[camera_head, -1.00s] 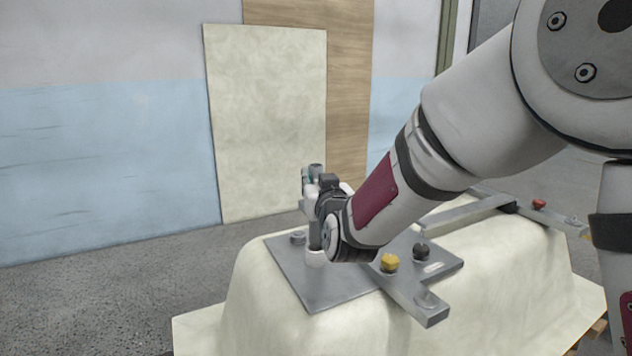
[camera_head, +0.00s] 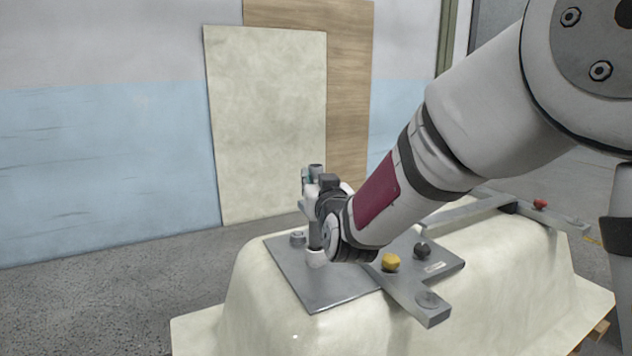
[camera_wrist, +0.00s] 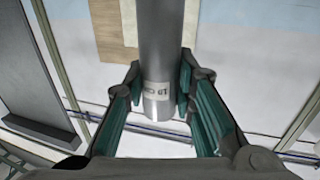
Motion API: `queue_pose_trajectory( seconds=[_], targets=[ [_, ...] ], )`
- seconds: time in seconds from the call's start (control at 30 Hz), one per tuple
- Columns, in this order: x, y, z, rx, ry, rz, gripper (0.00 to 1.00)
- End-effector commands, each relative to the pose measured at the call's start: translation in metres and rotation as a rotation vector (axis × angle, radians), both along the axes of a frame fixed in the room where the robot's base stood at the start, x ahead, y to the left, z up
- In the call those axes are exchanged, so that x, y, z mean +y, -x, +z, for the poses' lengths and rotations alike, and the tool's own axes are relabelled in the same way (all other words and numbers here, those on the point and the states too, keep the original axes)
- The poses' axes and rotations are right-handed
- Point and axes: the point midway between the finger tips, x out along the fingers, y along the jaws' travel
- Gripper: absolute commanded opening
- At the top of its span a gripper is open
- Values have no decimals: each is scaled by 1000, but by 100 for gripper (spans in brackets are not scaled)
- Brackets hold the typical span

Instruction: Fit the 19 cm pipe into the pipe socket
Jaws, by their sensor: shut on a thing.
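The 19 cm pipe (camera_head: 315,238) is a grey upright cylinder. In the wrist view the pipe (camera_wrist: 160,45) shows a label reading 19. My gripper (camera_head: 312,190) is shut on the pipe; teal-padded fingers show on both sides of it in the wrist view (camera_wrist: 161,78). A white collar (camera_head: 316,259) stands on the grey plate right at the pipe's lower end; it looks like the pipe socket. I cannot tell whether the pipe is seated inside it or just above. My wrist hides part of the area to the right.
The grey plate (camera_head: 290,270) lies on an upturned cream tub shell (camera_head: 260,315). A short grey round fitting (camera_head: 297,238) is left of the pipe. A yellow knob (camera_head: 390,262), a black knob (camera_head: 421,250) and a grey bar (camera_head: 415,300) are at right. Boards (camera_head: 265,120) lean on the wall behind.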

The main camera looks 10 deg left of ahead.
Motion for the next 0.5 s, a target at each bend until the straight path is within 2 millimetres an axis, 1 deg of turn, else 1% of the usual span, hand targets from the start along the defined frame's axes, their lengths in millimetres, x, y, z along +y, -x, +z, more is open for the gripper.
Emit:
queue_pose_trajectory(
  seconds=[0.5],
  targets=[
    [0, 0, -12, -1, 0, 0, 0]
  ],
)
